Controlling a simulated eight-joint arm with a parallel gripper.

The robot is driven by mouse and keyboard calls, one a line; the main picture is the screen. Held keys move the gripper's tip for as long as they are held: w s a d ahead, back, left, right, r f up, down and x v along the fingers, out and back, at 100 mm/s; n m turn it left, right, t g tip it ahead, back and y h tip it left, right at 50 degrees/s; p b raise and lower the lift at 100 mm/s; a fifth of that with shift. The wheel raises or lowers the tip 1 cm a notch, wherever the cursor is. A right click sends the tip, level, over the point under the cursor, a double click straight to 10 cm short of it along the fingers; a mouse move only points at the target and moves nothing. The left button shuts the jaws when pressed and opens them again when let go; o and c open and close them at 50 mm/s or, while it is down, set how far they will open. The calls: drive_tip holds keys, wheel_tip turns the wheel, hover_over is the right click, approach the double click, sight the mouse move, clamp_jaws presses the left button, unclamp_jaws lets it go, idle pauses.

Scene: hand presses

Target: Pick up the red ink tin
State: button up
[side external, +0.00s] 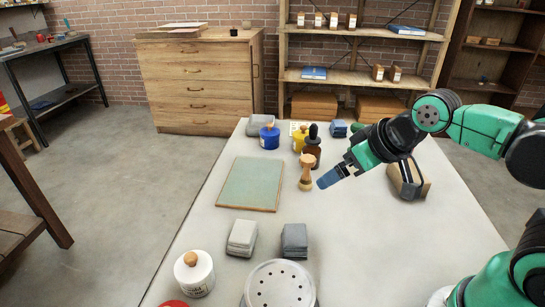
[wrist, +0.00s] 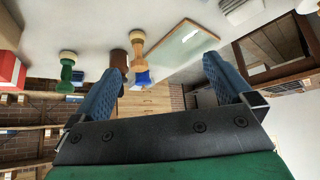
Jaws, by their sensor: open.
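A red, rounded thing (side external: 173,304) is cut off by the bottom edge of the side view, just below the white tin; only its top shows, so I cannot tell if it is the red ink tin. In the wrist view a red and white thing (wrist: 10,72) sits at the left edge, partly cut off; I cannot tell what it is. My gripper (side external: 330,178) is above the table, just right of the wooden-handled tool. Its two blue fingers stand apart in the wrist view (wrist: 165,85), with nothing held between them.
A wooden-handled tool (side external: 306,174), dark dropper bottle (side external: 312,152), yellow tin (side external: 298,142) and blue tin (side external: 269,137) stand near the gripper. A green plate (side external: 250,183) lies left. Grey stacks (side external: 242,238), a white tin (side external: 194,273) and a perforated round (side external: 280,285) are in front.

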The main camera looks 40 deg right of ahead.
idle(0.3)
drive_tip(key=a+f+n+y, duration=0.1)
drive_tip(key=a+n+y, duration=0.1)
drive_tip(key=a+n, duration=2.6)
drive_tip(key=f+n, duration=0.2)
drive_tip(key=n, duration=0.2)
drive_tip(key=s+a+f+n+y, duration=0.1)
drive_tip(key=f+n, duration=0.2)
drive_tip(key=n, duration=0.1)
drive_tip(key=s+f+n+t, duration=0.1)
drive_tip(key=f+n, duration=0.2)
drive_tip(key=n, duration=0.1)
drive_tip(key=shift+s+a, duration=0.2)
drive_tip(key=shift+a, duration=0.05)
drive_tip(key=shift+x, duration=2.45)
drive_tip(key=shift+a, duration=0.1)
